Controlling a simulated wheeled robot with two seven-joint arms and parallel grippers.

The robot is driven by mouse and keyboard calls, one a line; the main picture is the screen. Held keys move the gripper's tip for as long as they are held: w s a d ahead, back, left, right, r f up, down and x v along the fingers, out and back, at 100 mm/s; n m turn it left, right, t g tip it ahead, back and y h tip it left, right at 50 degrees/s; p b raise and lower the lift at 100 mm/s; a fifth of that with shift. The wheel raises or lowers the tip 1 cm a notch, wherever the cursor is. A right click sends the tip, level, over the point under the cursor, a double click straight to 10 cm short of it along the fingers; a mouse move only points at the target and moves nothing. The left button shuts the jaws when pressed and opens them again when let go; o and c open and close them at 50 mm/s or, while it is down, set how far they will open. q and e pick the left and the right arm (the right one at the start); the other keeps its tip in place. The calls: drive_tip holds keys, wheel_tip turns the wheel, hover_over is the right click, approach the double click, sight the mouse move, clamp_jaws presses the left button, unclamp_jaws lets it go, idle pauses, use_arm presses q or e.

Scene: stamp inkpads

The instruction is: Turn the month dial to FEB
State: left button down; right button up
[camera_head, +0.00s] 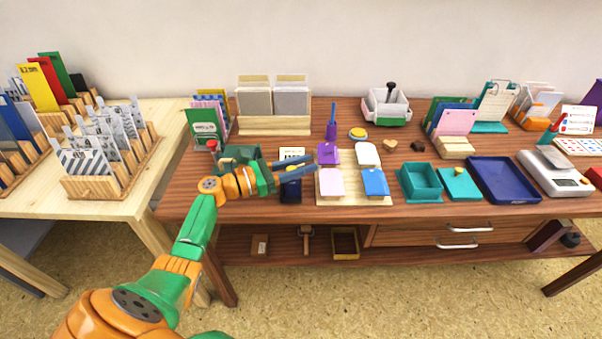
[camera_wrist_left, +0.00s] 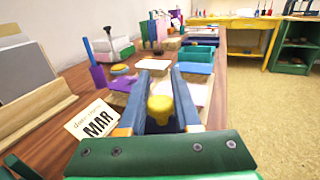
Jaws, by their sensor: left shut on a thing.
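My left gripper (camera_head: 315,164) reaches in from the left over a small dark blue stamp body (camera_head: 290,189). In the left wrist view its blue fingers (camera_wrist_left: 166,66) are shut on a yellow knob (camera_wrist_left: 160,108), which stands between them. The dark blue body beneath the knob is mostly hidden by the fingers. A cream card with the large black letters MAR (camera_wrist_left: 97,121) stands just left of the fingers; it also shows behind the gripper in the head view (camera_head: 291,154). My right gripper is not in view.
A wooden board (camera_head: 353,201) with purple, pink, white and blue inkpads lies right of the gripper. A teal box (camera_head: 420,182) and a navy tray (camera_head: 503,180) are further right. A wooden card holder (camera_head: 272,124) is at the back.

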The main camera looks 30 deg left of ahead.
use_arm(q)
drive_tip(key=shift+s+d+f+m+g+h+b, duration=0.1)
drive_tip(key=shift+m+g+h+b, duration=0.35)
drive_tip(key=shift+b, duration=0.15)
drive_tip(key=shift+s+d+f+m+g+h+b, duration=0.1)
drive_tip(key=shift+m+g+h+b, duration=0.3)
drive_tip(key=shift+b, duration=0.2)
drive_tip(key=shift+r+h, duration=0.1)
drive_tip(key=shift+h, duration=0.15)
drive_tip(key=c, duration=0.6)
unclamp_jaws()
drive_tip(key=shift+w, duration=0.15)
drive_tip(key=v, duration=0.7)
drive_tip(key=shift+b, duration=0.3)
